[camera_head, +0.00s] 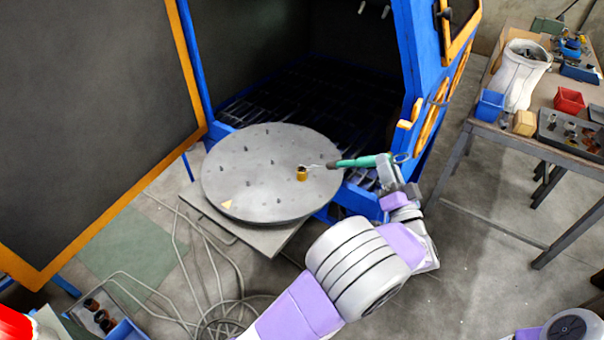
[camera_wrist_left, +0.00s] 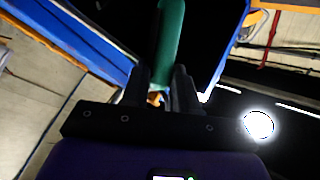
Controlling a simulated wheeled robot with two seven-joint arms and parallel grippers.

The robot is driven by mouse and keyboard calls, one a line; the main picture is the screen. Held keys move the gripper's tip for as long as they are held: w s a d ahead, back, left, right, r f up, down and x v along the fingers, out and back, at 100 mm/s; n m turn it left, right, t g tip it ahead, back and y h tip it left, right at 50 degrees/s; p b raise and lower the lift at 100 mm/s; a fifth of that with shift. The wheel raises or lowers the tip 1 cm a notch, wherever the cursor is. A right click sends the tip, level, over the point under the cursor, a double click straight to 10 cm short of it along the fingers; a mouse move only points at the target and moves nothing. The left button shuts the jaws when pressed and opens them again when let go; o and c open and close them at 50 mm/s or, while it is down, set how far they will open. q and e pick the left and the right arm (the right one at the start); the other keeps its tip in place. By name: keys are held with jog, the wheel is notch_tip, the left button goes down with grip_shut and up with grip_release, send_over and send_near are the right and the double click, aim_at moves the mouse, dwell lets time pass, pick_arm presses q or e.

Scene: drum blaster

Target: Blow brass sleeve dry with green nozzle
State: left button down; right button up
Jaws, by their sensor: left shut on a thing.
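The brass sleeve (camera_head: 302,174) stands on the round grey turntable (camera_head: 245,185), right of its middle. The green nozzle (camera_head: 357,162) is held by my left gripper (camera_head: 388,172), which is shut on it. In the left wrist view the green nozzle (camera_wrist_left: 170,40) runs up from between the two dark fingers of my left gripper (camera_wrist_left: 160,90). The sleeve is not seen there. My right gripper is not in view.
The blue blaster cabinet (camera_head: 420,60) stands open behind the turntable, its large door (camera_head: 90,120) swung out at left. A grey hose (camera_head: 215,290) lies coiled on the floor. A side table (camera_head: 530,135) at right carries blue and red bins, a white sack and a dark tray.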

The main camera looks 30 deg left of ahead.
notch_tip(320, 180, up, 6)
jog(key=p, duration=0.5)
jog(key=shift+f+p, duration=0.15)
jog(key=shift+p, duration=0.15)
